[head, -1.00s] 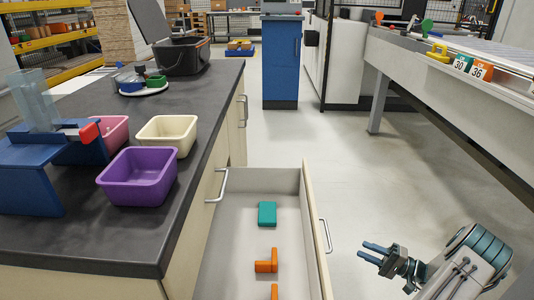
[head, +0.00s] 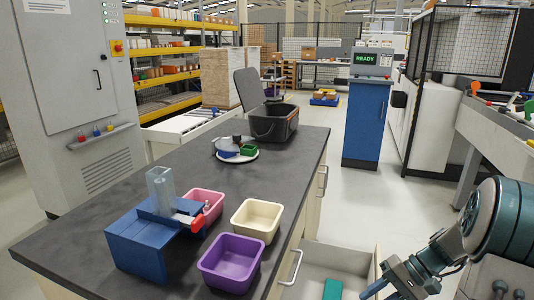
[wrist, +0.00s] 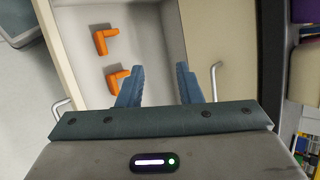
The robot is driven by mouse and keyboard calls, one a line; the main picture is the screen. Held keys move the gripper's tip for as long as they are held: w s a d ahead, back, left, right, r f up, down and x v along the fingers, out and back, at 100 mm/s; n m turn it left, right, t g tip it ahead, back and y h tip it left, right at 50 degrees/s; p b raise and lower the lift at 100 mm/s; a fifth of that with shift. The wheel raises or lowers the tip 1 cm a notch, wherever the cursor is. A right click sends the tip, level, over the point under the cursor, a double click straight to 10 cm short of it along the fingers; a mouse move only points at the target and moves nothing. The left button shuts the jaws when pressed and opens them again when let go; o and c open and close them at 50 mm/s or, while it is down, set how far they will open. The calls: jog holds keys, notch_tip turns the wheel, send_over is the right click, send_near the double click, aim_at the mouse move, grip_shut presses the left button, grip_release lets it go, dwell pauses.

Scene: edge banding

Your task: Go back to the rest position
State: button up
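My gripper (wrist: 158,84) is open and empty in the wrist view, its two blue fingers well apart. It is over the open drawer (wrist: 172,20), which has a pale floor. In the head view my gripper is at the bottom right, partly cut off by the picture edge. A teal block (head: 332,289) lies in the drawer there.
A blue cabinet (head: 366,112) stands behind. The floor (head: 355,205) between is clear.

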jog(key=s+a+r+n+t+h+p, duration=0.1)
jog(key=s+a+r+h+p, duration=0.2)
jog(key=r, duration=0.5)
jog(key=s+a+r+n+t+h+p, duration=0.1)
jog(key=s+a+r+h+p, duration=0.2)
jog(key=r+p, duration=0.4)
jog(key=s+a+r+n+t+h+p, duration=0.1)
jog(key=s+a+r+h+p, duration=0.2)
jog(key=r, duration=0.8)
jog(key=s+a+p, duration=0.2)
jog(key=s, duration=0.2)
jog(key=shift+a+n+t+p, duration=0.25)
jog(key=shift+n+t+p, duration=0.05)
jog(key=shift+n+p, duration=0.1)
jog(key=shift+a+r, duration=0.1)
jog(key=shift+a, duration=0.05)
